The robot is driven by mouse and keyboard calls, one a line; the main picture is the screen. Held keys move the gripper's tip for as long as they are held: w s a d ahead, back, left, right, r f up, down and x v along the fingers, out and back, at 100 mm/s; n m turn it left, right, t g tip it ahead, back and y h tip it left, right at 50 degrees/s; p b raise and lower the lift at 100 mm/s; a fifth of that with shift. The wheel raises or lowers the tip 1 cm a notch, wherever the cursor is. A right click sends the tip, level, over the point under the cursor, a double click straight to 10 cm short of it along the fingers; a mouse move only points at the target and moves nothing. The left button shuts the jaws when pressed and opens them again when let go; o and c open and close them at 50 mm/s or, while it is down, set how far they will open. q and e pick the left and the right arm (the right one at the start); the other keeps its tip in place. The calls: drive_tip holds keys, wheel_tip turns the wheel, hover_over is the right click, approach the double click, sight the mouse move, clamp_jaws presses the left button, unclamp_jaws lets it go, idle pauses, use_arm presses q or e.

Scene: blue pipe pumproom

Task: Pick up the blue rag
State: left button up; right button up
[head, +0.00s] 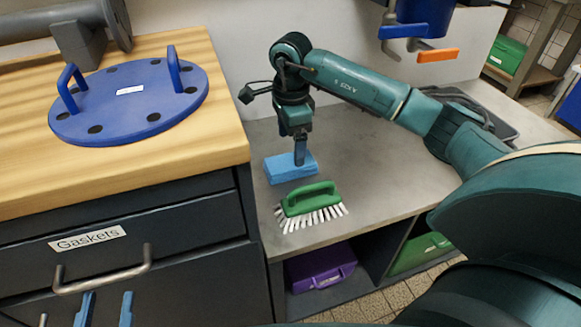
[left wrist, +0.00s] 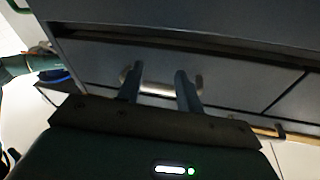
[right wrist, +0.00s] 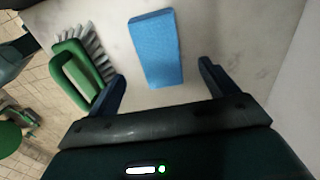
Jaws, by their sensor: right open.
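The blue rag (head: 280,170) is a folded block lying on the grey counter beside the wooden-topped cabinet. My right gripper (head: 300,162) points down over it in the head view, with a finger covering part of it. In the right wrist view the rag (right wrist: 156,48) lies ahead of the open right gripper (right wrist: 163,78), between the lines of its two fingers, and is not gripped. My left gripper (head: 107,293) is open near the drawer handle (head: 100,280). The left wrist view shows its fingers (left wrist: 157,80) apart in front of that handle, holding nothing.
A green brush (head: 312,200) with white bristles lies just in front of the rag. A blue round flange cover (head: 130,108) with two handles rests on the wooden top (head: 222,135). A purple case (head: 320,267) sits on the shelf below. The grey counter (head: 375,180) is clear right of the brush.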

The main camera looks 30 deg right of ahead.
sight(291, 161)
wheel_tip(291, 161, down, 5)
drive_tip(key=shift+f+b, duration=0.1)
drive_tip(key=shift+b, duration=0.9)
drive_tip(key=c, duration=1.1)
drive_tip(key=shift+o, duration=0.2)
drive_tip(key=shift+r, duration=0.2)
wheel_tip(291, 161, up, 10)
drive_tip(key=p, duration=0.3)
drive_tip(key=o, duration=0.4)
drive_tip(key=shift+f, duration=0.1)
drive_tip(key=c, duration=0.3)
